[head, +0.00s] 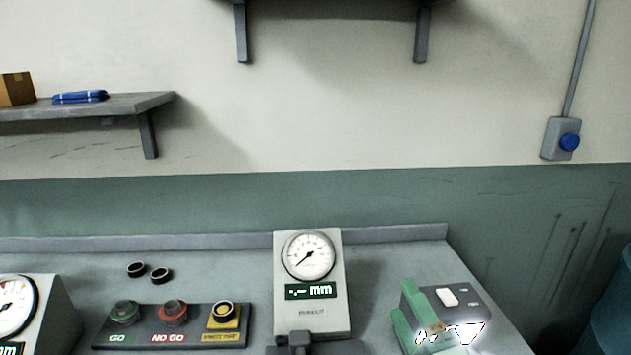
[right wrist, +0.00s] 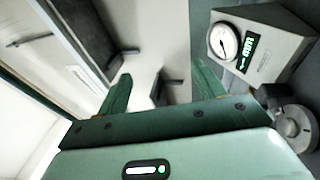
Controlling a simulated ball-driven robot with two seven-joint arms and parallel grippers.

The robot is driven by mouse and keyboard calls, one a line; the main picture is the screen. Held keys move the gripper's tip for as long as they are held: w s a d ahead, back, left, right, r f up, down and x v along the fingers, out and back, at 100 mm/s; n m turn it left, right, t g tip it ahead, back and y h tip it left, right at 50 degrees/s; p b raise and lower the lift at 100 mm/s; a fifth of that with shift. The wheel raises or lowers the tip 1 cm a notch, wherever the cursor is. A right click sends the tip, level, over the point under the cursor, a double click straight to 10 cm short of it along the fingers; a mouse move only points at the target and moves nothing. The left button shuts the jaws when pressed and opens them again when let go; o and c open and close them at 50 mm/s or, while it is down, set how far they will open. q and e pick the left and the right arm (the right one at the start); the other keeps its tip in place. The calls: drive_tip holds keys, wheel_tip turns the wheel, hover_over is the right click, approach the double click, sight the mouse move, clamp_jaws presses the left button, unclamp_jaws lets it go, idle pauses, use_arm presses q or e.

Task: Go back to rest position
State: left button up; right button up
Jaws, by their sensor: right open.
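My left gripper is not in view. The dial gauge unit (head: 310,318), with a round dial and a display reading "-.-- mm", stands left of the right gripper, apart from it. It also shows in the right wrist view (right wrist: 278,55).
A dark tray (head: 146,330) with green GO, red NO GO and yellow places is at the lower left. Two dark rings (head: 136,269) (head: 161,275) lie behind it. Shelves are on the wall.

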drive_tip(key=s+d+f+m+g+h, duration=0.7)
drive_tip(key=d+f+m+h, duration=0.2)
drive_tip(key=d+f+m, duration=0.4)
drive_tip(key=s+d+f+m+g, duration=0.25)
drive_tip(key=s+f+g, duration=0.55)
drive_tip(key=s, duration=0.4)
drive_tip(key=s+a+f+g+y, duration=0.1)
drive_tip(key=s+a+f, duration=0.15)
drive_tip(key=f, duration=1.15)
drive_tip(key=s+a+f+g+y, duration=0.15)
drive_tip(key=s+f, duration=0.25)
drive_tip(key=f, duration=1)
drive_tip(key=s+f+m+g, duration=0.1)
drive_tip(key=s+f, duration=0.5)
drive_tip(key=s, duration=0.3)
drive_tip(key=s+f+m+g+y, duration=0.1)
drive_tip(key=s+f, duration=0.6)
drive_tip(key=s, duration=0.2)
drive_tip(key=shift+s+f, duration=0.2)
drive_tip(key=shift+s, duration=0.05)
